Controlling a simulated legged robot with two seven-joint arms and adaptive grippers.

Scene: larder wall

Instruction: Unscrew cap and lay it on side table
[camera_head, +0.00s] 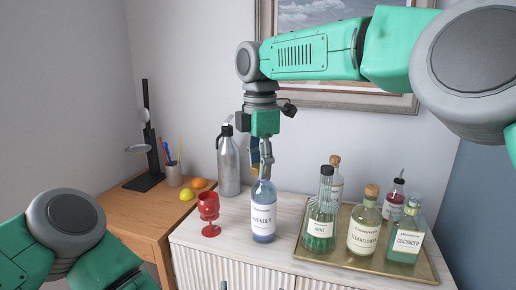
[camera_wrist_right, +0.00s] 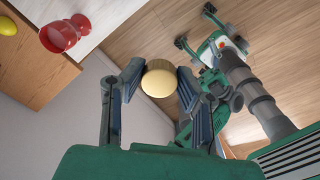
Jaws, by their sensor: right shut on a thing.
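The blue glass bottle labelled LAVENDER (camera_head: 263,218) stands upright on the white cabinet top. My right gripper (camera_head: 265,166) points down over its neck. In the right wrist view it is shut on a round cream cap (camera_wrist_right: 158,80), held between its two fingers. The fingers hide the cap in the head view, and I cannot tell whether it still sits on the neck. The wooden side table (camera_head: 132,208) stands left of the cabinet; a corner of it shows in the right wrist view (camera_wrist_right: 38,72).
A red goblet (camera_head: 209,212) stands left of the bottle, and a grey metal bottle (camera_head: 228,168) behind it. A brass tray (camera_head: 378,269) with several bottles is at right. The side table bears fruit (camera_head: 187,194), a pen cup (camera_head: 173,175) and a black stand (camera_head: 150,145); its front is bare.

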